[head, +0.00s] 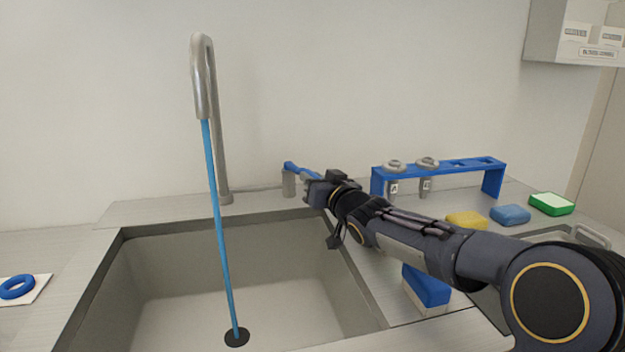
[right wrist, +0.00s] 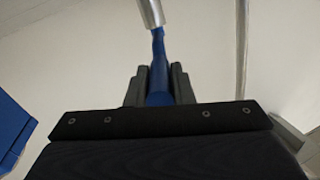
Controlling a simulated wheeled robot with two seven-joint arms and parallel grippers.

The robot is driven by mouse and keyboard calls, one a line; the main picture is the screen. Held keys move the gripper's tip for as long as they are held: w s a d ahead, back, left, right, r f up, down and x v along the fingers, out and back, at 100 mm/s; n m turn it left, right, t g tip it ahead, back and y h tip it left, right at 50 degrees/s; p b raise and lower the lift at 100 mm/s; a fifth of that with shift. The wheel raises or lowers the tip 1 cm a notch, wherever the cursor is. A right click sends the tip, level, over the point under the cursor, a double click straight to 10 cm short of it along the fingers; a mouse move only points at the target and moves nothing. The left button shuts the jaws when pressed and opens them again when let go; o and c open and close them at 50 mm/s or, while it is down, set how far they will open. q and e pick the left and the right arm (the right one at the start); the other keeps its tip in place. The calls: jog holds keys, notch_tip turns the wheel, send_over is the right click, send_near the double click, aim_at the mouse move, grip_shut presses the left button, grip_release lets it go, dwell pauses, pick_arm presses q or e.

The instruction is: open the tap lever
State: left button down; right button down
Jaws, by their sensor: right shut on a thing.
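The blue tap lever (head: 294,168) stands on a short grey post (head: 288,184) behind the sink, to the right of the tap. My right gripper (head: 312,184) is at the lever's right end. In the right wrist view the blue lever (right wrist: 159,75) runs between the two dark fingers (right wrist: 160,88), which are shut on it. The tall grey curved tap spout (head: 203,80) stands at the back of the sink. A blue stream of water (head: 219,230) falls from it to the dark drain (head: 237,337). My left gripper is not in view.
A blue rack (head: 440,170) with grey pieces stands right of my right gripper. Yellow (head: 466,220), blue (head: 510,215) and green-and-white (head: 551,204) blocks lie on the counter. A blue-and-white block (head: 427,288) is below my right arm.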

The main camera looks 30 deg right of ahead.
jog(key=shift+a, duration=0.1)
jog(key=c, duration=1.3)
grip_release()
jog(key=shift+o, duration=0.2)
jog(key=shift+r, duration=0.3)
notch_tip(320, 180, up, 3)
jog(key=shift+f+p, duration=0.15)
jog(key=shift+p, duration=0.95)
jog(key=s+a+r, duration=0.7)
jog(key=s+r, duration=0.2)
jog(key=s, duration=0.2)
jog(key=shift+s+a+r, duration=0.25)
jog(key=shift+s+r, duration=0.15)
